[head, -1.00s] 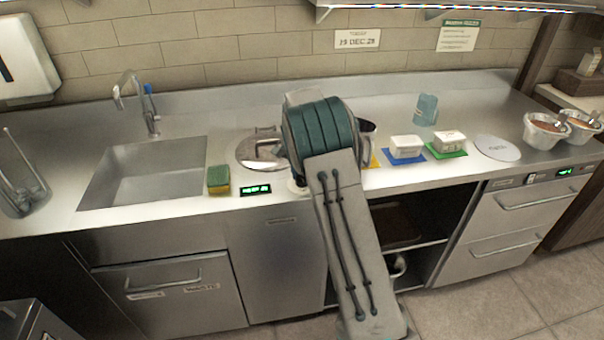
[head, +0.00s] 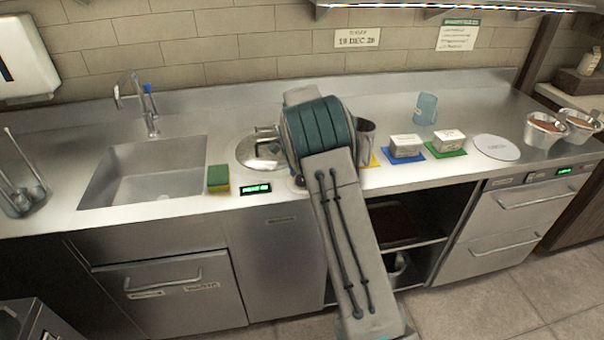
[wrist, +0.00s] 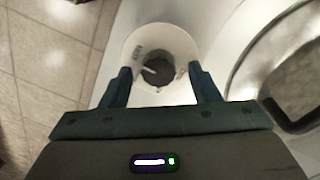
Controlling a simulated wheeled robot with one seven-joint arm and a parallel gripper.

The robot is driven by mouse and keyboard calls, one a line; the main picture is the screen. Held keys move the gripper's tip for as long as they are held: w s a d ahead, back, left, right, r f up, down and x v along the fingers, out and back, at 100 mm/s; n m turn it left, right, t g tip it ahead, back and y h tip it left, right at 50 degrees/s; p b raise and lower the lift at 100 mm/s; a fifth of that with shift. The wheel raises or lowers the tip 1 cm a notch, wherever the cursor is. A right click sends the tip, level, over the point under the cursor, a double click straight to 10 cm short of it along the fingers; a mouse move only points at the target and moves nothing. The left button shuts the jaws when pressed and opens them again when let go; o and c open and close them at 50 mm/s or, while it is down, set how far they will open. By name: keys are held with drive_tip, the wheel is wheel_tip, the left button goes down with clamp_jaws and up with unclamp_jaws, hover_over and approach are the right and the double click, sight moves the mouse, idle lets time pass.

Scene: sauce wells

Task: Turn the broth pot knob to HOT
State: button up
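The broth pot knob (wrist: 160,70) shows in the wrist view as a dark round knob with a white pointer line. The pointer aims toward the left. The knob sits on a pale round dial plate (wrist: 138,44) with small marks that I cannot read. My gripper (wrist: 160,73) is open, with one finger on each side of the knob and gaps between. I cannot tell how far down the fingers reach. In the head view my arm hides the gripper and knob. The lidded broth pot (head: 256,155) is set in the counter left of my arm.
A green-lit display (head: 256,189) is on the counter's front edge. A sponge (head: 218,180) lies beside the sink (head: 150,175). Right of my arm stand a metal cup (head: 367,133), white tubs (head: 405,144) on coloured mats, and a blue cup (head: 426,108).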

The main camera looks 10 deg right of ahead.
wheel_tip(320, 180, up, 14)
drive_tip(key=shift+w+a+f+b, duration=0.15)
drive_tip(key=shift+w+b, duration=0.15)
drive_tip(key=shift+b, duration=0.05)
idle(0.4)
